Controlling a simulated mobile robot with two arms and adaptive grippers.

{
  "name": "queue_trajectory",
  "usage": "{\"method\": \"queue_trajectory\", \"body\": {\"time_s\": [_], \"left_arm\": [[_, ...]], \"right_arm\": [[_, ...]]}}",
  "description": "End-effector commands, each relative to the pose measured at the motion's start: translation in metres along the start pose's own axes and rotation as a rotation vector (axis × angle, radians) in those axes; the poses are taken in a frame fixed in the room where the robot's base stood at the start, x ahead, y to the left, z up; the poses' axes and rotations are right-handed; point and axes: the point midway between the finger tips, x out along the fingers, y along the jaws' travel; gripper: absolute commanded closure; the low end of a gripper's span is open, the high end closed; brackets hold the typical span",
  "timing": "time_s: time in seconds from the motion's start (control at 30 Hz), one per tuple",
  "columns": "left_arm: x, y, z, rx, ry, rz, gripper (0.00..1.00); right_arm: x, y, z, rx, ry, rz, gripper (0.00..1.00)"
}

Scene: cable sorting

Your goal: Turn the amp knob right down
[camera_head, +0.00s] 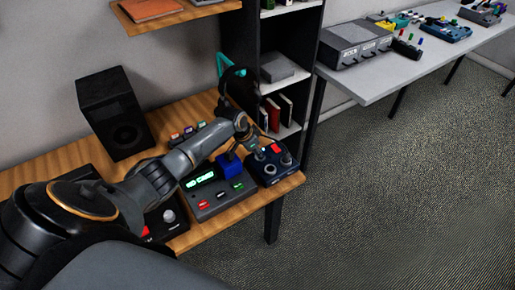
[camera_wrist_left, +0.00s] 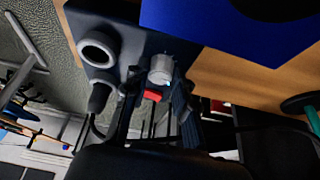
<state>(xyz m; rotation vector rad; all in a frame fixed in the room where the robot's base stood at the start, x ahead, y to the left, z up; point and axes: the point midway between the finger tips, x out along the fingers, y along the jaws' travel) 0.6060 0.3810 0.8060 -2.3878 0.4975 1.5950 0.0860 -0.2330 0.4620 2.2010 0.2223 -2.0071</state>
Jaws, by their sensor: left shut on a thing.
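A dark blue unit (camera_head: 270,177) with several grey knobs and a red button (camera_head: 276,148) stands at the right end of the wooden desk. No label names it as the amp. My left gripper (camera_head: 256,151) reaches down to it. In the left wrist view, the fingers of my left gripper (camera_wrist_left: 158,80) are on either side of a grey knob (camera_wrist_left: 160,68) and shut on it. The red button (camera_wrist_left: 152,95) shows between the fingers, and a ring-shaped knob (camera_wrist_left: 98,48) is beside them. The knob's pointer is too small to read. My right gripper is not in view.
A blue block (camera_head: 230,167) and a grey device with a green display (camera_head: 213,208) stand left of the unit. A black speaker (camera_head: 115,115) stands further back. A shelf (camera_head: 287,60) is behind. The floor (camera_head: 400,190) at right is clear.

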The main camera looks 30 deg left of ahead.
Motion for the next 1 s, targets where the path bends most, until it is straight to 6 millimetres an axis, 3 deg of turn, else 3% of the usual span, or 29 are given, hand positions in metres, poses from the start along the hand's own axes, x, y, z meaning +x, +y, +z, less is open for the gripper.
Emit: {"method": "queue_trajectory", "body": {"time_s": [0.1,0.5,1.0], "left_arm": [[-0.005,0.003,-0.002,-0.099,-0.002,-0.037,1.00],[-0.003,0.005,-0.003,-0.449,-0.002,-0.183,1.00],[0.002,0.007,-0.004,-0.888,-0.002,-0.365,1.00]], "right_arm": [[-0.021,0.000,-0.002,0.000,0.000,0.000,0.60],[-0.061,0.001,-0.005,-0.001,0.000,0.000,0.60],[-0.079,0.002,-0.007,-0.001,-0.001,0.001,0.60]]}}
